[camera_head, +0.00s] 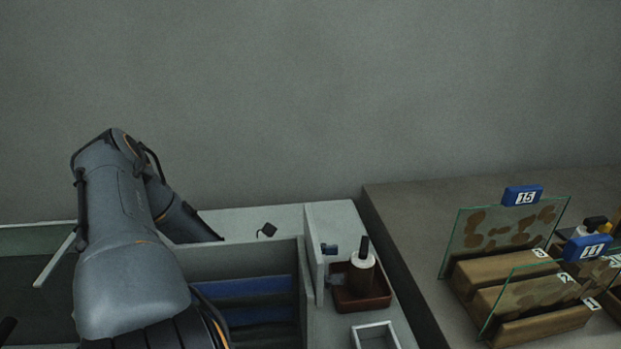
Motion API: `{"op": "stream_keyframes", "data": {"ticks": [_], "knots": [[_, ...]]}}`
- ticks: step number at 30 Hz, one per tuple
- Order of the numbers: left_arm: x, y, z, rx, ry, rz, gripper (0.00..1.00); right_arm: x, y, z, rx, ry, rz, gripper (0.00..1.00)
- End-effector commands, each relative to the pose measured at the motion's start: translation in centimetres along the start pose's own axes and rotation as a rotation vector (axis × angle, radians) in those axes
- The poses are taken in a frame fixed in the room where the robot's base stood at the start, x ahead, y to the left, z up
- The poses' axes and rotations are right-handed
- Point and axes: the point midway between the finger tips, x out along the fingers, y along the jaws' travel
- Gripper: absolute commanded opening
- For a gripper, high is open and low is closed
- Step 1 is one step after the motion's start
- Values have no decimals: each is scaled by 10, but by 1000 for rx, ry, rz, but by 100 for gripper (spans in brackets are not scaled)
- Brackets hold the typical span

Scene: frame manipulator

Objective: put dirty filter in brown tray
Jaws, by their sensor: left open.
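A round filter (362,273) with a brown body, a white band near its top and a dark upright stem stands in the brown tray (376,304) on the pale bench. Only small dark parts show beside the filter's left side, apart from each other. The gripper is open, and I see nothing held in it. My right gripper is not in view.
A pale upright panel (313,250) stands just left of the tray. An empty white square tray (375,337) sits in front. Blue slats (245,288) lie in the recess. Wooden racks (505,268) hold stained glass plates on the right table. A grey wall closes the back.

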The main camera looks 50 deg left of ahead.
Motion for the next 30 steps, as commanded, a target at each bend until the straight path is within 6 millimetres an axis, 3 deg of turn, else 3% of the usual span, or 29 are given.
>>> {"op": "stream_keyframes", "data": {"ticks": [3, 9, 30], "knots": [[-24, 0, 0, 2, 4, 0, 70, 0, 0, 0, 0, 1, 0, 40], [-46, 0, 0, 1, 1, 1, 70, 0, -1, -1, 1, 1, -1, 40], [-50, 1, 1, 0, -3, 2, 70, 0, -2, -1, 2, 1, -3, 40]]}}
